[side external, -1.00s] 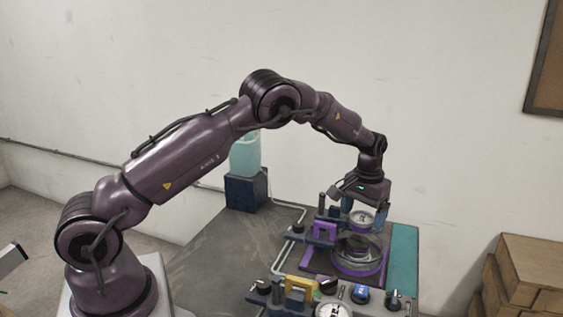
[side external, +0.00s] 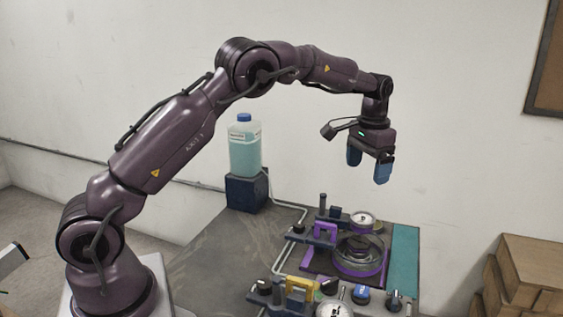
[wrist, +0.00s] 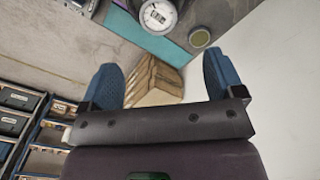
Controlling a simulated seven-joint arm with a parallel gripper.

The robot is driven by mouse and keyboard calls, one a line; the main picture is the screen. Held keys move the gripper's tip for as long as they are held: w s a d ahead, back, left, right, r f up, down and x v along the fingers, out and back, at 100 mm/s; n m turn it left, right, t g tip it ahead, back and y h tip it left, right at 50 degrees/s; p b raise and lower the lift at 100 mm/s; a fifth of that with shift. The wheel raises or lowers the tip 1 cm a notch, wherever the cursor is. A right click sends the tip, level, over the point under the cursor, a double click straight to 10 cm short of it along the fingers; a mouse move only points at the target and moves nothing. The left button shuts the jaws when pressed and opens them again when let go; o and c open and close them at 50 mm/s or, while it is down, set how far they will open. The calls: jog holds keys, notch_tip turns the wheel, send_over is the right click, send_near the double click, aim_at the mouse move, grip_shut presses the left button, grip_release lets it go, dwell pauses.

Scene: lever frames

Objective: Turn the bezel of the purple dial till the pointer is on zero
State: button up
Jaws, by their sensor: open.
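The purple dial's station has a purple base and clamp block (side external: 325,230) near the back of the bench. A small dial with a white face (side external: 363,218) stands there, above a clear, purple-rimmed ring (side external: 358,268). The pointer is too small to read. My gripper (side external: 368,174) is open and empty, high above this station, its blue fingers apart and touching nothing. In the wrist view my gripper (wrist: 159,62) is spread wide.
A second station with a yellow handle (side external: 301,284) and a white dial (side external: 334,309) is in front. A teal strip (side external: 404,255) runs along the right. A bottle (side external: 245,146) stands on a dark block behind left. Cardboard boxes (side external: 532,275) are right. Air around my gripper is clear.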

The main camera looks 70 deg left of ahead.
jog(key=s+d+r+t, duration=0.1)
jog(key=s+d+r, duration=0.1)
jog(key=s, duration=0.5)
jog(key=s+d+r+t, duration=0.1)
jog(key=s+d+r, duration=0.1)
jog(key=s, duration=0.6)
jog(key=s+d+r, duration=0.2)
jog(key=s+r, duration=0.1)
jog(key=s, duration=0.5)
jog(key=shift+s+d+r+n+t, duration=0.15)
jog(key=shift+d+r+n+t, duration=0.15)
jog(key=shift+d+r+t, duration=0.1)
jog(key=s+d+r+m+t, duration=0.1)
jog(key=s+d+r+t, duration=0.15)
jog(key=s, duration=0.65)
jog(key=w+a+f, duration=0.2)
jog(key=w+a, duration=0.1)
jog(key=w, duration=0.7)
jog(key=w+a+f, duration=0.2)
jog(key=w+a, duration=0.1)
jog(key=w, duration=0.8)
jog(key=w+a+f, duration=0.2)
jog(key=w+a, duration=0.1)
jog(key=w, duration=0.7)
jog(key=shift+w, duration=0.4)
jog(key=shift+t, duration=0.25)
